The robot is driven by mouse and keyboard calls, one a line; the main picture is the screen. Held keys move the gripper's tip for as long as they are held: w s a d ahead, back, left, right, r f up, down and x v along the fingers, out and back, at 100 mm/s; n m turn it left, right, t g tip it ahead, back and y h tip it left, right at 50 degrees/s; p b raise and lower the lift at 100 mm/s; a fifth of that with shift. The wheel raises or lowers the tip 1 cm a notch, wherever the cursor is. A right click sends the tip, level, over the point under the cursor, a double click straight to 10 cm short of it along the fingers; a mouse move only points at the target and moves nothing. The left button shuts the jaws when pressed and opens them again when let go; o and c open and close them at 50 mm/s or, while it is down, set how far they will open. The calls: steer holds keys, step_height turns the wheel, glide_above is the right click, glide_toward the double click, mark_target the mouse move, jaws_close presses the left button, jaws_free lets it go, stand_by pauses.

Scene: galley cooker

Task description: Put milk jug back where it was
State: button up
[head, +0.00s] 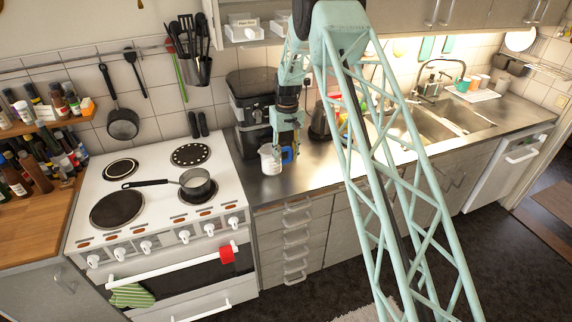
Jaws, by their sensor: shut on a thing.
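The milk jug (268,159) is a small white jug at the front left of the steel counter (310,170), just right of the cooker. A blue part (287,155) shows at its right side. My gripper (284,147) points down at the jug's right side and is shut on it. The jug looks upright. I cannot tell whether its base touches the counter. A small pot (195,184) with pale contents sits on the cooker (150,215).
A black coffee machine (252,105) stands close behind the jug. A kettle (319,124) stands to the right, partly behind my arm. The sink (425,122) lies farther right. The counter's front strip right of the jug looks clear.

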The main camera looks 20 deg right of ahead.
steer(key=shift+f, duration=0.15)
steer(key=shift+f+p, duration=0.3)
steer(key=shift+f, duration=1.25)
steer(key=shift+f, duration=0.2)
steer(key=o, duration=1.2)
steer(key=shift+c, duration=0.2)
steer(key=shift+r, duration=0.15)
step_height(320, 180, up, 11)
steer(key=shift+d+r+b, duration=0.1)
steer(key=shift+r+b, duration=0.05)
steer(key=shift+b, duration=0.35)
steer(key=shift+r, duration=0.35)
